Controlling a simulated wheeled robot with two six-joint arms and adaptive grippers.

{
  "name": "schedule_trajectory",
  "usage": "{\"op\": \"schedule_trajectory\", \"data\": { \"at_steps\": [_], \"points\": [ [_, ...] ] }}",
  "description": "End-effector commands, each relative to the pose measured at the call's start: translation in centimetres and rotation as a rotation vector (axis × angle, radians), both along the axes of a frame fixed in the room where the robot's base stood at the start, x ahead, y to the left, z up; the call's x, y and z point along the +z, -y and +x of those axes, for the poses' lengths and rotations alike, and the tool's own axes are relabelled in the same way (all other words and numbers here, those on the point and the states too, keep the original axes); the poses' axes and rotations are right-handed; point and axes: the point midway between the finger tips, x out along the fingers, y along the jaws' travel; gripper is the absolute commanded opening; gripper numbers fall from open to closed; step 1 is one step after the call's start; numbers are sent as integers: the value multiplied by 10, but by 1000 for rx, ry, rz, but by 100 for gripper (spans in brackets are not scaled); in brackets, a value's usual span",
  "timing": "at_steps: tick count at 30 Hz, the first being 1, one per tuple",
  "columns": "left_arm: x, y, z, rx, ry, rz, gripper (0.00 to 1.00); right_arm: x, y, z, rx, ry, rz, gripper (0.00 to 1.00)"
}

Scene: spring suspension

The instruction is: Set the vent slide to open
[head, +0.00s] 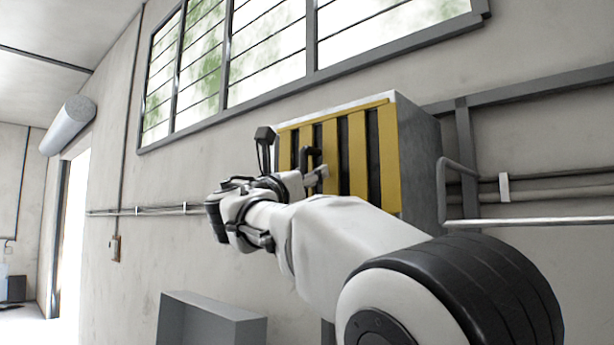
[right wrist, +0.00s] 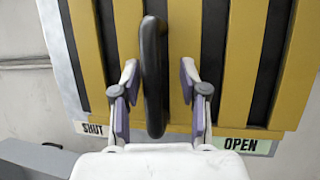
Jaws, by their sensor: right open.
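The vent (head: 358,150) is a grey box on the wall with upright yellow slats and dark gaps between them; it also fills the right wrist view (right wrist: 213,60). A black bar handle (right wrist: 153,80) stands out from its front, and its top shows in the head view (head: 310,153). A "SHUT" label (right wrist: 93,129) is at the lower left and a green "OPEN" label (right wrist: 240,144) at the lower right. The handle is nearer the SHUT side. My right gripper (right wrist: 159,75) is open, with its fingers either side of the handle. My left gripper is not in view.
A bent metal rail (head: 540,221) and pipes run along the wall right of the vent. A grey box (head: 212,318) stands below it. A barred window (head: 270,55) is above. The wall left of the vent is mostly clear.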

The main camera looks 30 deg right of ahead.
Motion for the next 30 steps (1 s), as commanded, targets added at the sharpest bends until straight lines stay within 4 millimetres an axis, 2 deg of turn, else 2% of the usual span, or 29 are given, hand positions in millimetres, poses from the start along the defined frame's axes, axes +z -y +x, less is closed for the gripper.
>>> {"op": "schedule_trajectory", "data": {
  "at_steps": [5,13,30],
  "points": [
    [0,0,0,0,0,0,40,-6,-15,-9,1,0,-3,43],
    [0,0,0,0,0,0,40,-26,-51,-34,-1,0,0,43],
    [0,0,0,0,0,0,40,-29,-55,-37,-1,0,3,43]
  ]
}}
